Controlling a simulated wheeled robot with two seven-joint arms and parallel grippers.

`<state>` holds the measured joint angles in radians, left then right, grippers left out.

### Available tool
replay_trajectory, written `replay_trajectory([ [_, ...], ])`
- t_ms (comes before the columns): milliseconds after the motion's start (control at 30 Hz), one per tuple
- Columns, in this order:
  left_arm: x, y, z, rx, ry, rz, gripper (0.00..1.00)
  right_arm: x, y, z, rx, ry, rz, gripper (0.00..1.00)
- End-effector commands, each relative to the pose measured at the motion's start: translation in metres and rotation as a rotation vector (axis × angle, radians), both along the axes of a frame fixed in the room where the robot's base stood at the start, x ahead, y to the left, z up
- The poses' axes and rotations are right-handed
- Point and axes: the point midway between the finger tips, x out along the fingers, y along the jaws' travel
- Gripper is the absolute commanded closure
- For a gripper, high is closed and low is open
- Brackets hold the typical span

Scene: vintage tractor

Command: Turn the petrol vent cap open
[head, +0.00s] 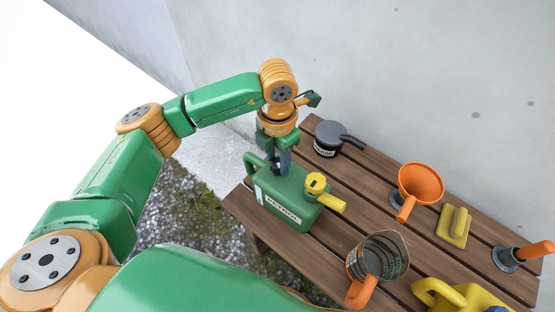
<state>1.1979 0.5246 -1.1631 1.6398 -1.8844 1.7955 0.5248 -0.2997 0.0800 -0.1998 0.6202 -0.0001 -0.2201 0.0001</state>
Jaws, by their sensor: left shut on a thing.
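The green petrol can (290,199) stands on the wooden bench, with a white "PETROL" label on its front. A yellow cap (316,182) and a yellow spout (331,204) are at its right end. My left gripper (279,168) points down onto the can's top, left of the yellow cap. Its fingers are shut on a small dark part there, which I take to be the vent cap. The fingers mostly hide it, so how far it is turned cannot be seen. My right gripper is not in view.
The slatted bench (370,208) also bears a dark grey lidded pot (326,137), an orange funnel (420,182), a yellow block (454,225), an orange-handled tool (508,257), a metal jug (385,257) and a yellow can (455,297). A concrete wall (400,70) rises behind.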

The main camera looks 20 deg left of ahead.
Motion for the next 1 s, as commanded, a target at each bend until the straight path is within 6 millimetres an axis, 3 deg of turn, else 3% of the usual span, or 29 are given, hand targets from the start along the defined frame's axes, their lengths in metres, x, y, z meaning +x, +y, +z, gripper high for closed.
replay_trajectory([
  [500, 0.0001, 0.0, -0.0005, 0.0, 0.0, 0.385, 1.0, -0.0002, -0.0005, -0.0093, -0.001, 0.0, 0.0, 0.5],
  [1000, 0.0, -0.0001, 0.0001, 0.0, 0.0, 0.504, 1.0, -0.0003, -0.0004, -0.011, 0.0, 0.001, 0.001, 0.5],
])
